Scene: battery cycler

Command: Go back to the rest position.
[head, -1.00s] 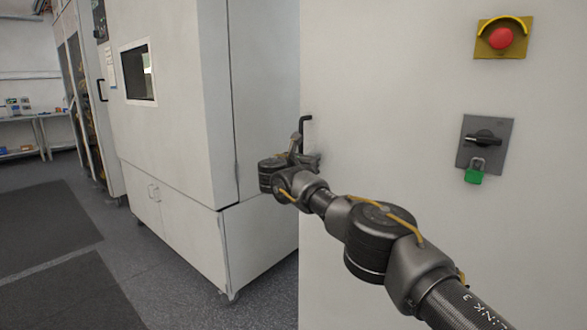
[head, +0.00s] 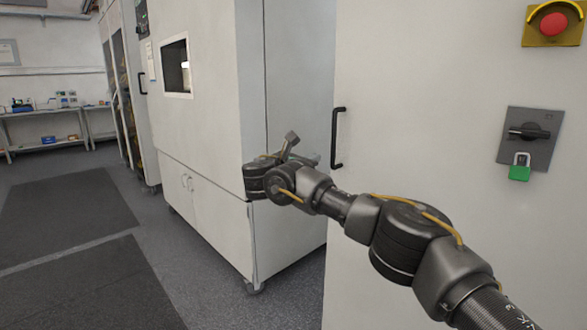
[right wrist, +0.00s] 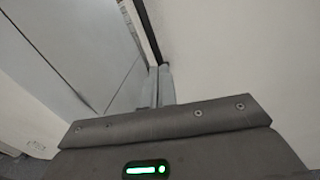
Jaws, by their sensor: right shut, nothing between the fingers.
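My right arm reaches in from the lower right of the head view, across the front of a white cabinet (head: 420,90). My right gripper (head: 291,140) is at its far end, in front of the side of another white cabinet and left of the black door handle (head: 337,138). It looks apart from the handle. In the right wrist view the two fingers (right wrist: 160,85) are together with nothing between them. My left gripper is not in view.
A red emergency button (head: 553,24) and a switch with a green padlock (head: 519,173) are on the near cabinet. A white cabinet with a window (head: 205,130) stands behind my gripper. Dark mats (head: 70,215) lie on open floor at left. A bench (head: 45,113) stands at the back.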

